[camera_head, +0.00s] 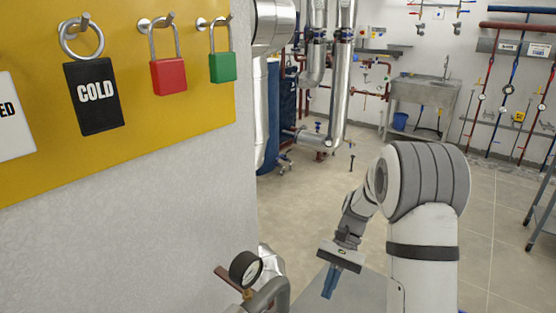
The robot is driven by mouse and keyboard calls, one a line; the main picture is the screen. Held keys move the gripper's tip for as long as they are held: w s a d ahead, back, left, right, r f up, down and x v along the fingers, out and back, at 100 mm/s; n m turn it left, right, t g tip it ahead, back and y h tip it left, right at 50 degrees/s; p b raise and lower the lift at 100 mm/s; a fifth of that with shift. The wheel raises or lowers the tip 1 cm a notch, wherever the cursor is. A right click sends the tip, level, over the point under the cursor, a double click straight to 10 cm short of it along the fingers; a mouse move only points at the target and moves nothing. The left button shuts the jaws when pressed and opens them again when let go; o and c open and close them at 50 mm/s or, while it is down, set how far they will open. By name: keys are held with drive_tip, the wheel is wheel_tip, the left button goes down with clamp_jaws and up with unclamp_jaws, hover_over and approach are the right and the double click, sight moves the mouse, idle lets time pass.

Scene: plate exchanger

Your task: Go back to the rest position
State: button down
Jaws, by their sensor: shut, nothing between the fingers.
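My gripper (329,283) is at the end of my white and grey arm, in the lower middle of the head camera view. It points downward and its blue fingers are together, with nothing seen between them. It hangs in front of a grey flat surface (362,292), to the right of a pressure gauge (245,269). I cannot tell how high it is above that surface.
A yellow board (190,112) on the near left wall holds a black COLD tag (92,96), a red padlock (168,76) and a green padlock (222,67). Pipes and a sink (423,91) stand at the back. A metal rack (543,215) is at the right edge. Open tiled floor (300,195) lies between.

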drive_tip(key=s+d+r+n+t+h+p, duration=0.2)
drive_tip(key=s+r+n+t+h, duration=0.3)
drive_tip(key=s+r+t, duration=0.4)
drive_tip(key=s+r, duration=0.4)
drive_tip(key=s, duration=0.2)
drive_tip(key=shift+s+d+r+t, duration=0.25)
drive_tip(key=shift+s+t, duration=0.15)
